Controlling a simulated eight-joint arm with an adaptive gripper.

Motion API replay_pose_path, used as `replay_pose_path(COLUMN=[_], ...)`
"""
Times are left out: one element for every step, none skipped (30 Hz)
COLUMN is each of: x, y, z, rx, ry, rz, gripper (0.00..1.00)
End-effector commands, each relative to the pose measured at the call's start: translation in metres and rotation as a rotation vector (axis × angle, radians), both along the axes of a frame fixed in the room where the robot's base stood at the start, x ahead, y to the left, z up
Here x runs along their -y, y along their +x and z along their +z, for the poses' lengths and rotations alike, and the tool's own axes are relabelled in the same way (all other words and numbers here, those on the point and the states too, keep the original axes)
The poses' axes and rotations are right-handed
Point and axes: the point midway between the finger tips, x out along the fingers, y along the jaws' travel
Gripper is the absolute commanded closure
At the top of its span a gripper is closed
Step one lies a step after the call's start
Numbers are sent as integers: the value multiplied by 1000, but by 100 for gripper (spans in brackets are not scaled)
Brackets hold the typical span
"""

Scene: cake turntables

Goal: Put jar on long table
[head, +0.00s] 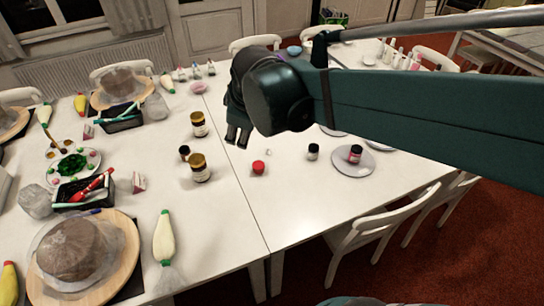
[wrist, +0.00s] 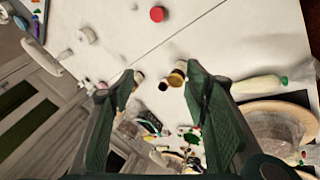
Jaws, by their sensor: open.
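Two jars with gold lids and dark labels stand on the white long table (head: 232,215), a rear jar (head: 199,125) and a front jar (head: 199,168). A small dark-topped jar (head: 184,153) is beside the front one. My gripper (head: 238,136) is open and empty above the table, to the right of these jars. In the wrist view, my gripper (wrist: 161,87) has its fingers spread wide. A gold-lidded jar (wrist: 177,75) and the small dark-topped jar (wrist: 162,87) appear between the fingertips, apart from them. Which jar the task means is unclear.
A red-lidded item (head: 258,168), a small dark jar (head: 313,152) and a plate (head: 348,162) bearing another jar (head: 355,154) are to the right. Cake turntables (head: 125,250), a black basket (head: 85,192) and piping bags (head: 164,238) crowd the left. Bare tabletop lies near the front centre.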

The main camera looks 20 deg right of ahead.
Motion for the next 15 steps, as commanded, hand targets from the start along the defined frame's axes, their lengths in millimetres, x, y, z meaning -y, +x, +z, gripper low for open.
replay_pose_path(x=[4, 5, 8, 10, 11, 14, 16, 17, 19, 20, 22, 24, 25, 26, 28], y=[-11, -16, -23, -28, -33, -40, -45, -51, -57, -63, -67, -74, -79, -84, -90], z=[0, 0, 1, 1, 1, 1, 1, 0, 0, 0, -1, -2, -3, -3, -4], rx=[5, 8, 12, 16, 20, 25, 29, 32, 36, 40, 42, 48, 51, 55, 59], ry=[24, 39, 59, 74, 89, 110, 124, 139, 160, 176, 192, 214, 229, 245, 265], rz=[-38, -61, -93, -118, -142, -174, -198, -220, -252, -275, -299, -332, -355, -378, -409], gripper=[54, 54, 54, 54, 54, 54, 54, 54, 54, 54, 54, 54, 54, 54, 54])
